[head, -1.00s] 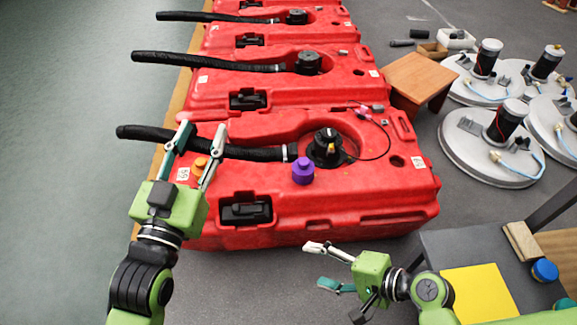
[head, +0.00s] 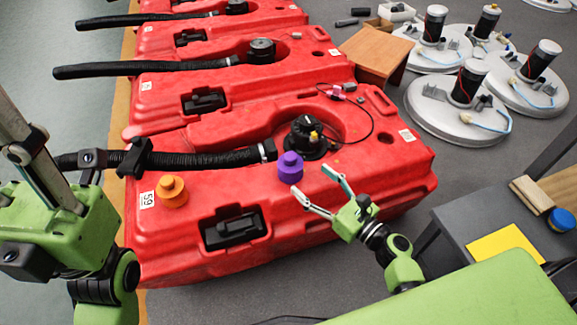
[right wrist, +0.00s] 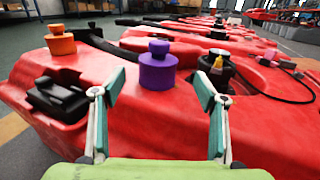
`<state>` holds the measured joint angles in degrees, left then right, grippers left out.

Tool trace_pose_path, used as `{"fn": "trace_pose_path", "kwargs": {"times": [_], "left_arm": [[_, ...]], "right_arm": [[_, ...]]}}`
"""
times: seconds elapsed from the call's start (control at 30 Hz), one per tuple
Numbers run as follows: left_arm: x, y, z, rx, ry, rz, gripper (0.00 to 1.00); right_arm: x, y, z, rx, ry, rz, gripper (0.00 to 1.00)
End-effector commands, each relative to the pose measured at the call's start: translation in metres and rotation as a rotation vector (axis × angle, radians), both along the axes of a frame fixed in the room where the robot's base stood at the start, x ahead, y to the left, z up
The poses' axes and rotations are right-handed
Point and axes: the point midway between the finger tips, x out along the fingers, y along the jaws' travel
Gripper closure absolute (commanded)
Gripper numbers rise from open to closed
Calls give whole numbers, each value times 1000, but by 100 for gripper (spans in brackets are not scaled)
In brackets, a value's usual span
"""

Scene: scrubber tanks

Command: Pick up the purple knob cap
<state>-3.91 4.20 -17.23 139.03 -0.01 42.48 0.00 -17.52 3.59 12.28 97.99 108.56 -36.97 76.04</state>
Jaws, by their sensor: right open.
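The purple knob cap (head: 290,168) stands upright on the nearest red tank (head: 330,215), just left of the black fitting. In the right wrist view the cap (right wrist: 158,68) shows ahead, between my fingers in the picture. My right gripper (head: 303,180) is open and empty, with its fingers pointing at the cap from the near right. The fingertips appear close to the cap but apart from it. My left gripper (head: 45,180) is large at the left edge, partly cut off. Whether its fingers are open or shut does not show clearly.
An orange cap (head: 172,192) sits on the same tank, left of the purple one. A black hose (head: 200,160) runs to the black knob fitting (head: 305,138) behind the cap. A grey table (head: 480,220) stands at right, near a wooden stool (head: 378,52) and round white scrubber heads (head: 455,110).

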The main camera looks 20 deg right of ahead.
Motion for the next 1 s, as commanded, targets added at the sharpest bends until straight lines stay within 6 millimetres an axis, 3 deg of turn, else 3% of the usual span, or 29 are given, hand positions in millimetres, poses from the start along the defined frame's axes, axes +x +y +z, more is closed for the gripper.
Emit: {"fn": "trace_pose_path", "kwargs": {"times": [0.1, 0.37, 0.63, 0.97, 1.0], "left_arm": [[-1, 0, 1, 2, -15, 1, 61], [-1, -1, 2, 3, -27, 2, 61], [-6, -2, 10, 5, -74, 5, 61], [-7, -2, 13, 7, -79, 6, 61], [-7, -2, 12, 7, -79, 6, 61]], "right_arm": [[20, 9, -1, -1, -2, 1, 34], [39, 19, -1, -4, -2, 2, 34], [73, 36, -2, -5, -2, 2, 34], [81, 39, -1, -4, 0, 1, 34], [81, 39, -1, -4, 0, 1, 42]]}}
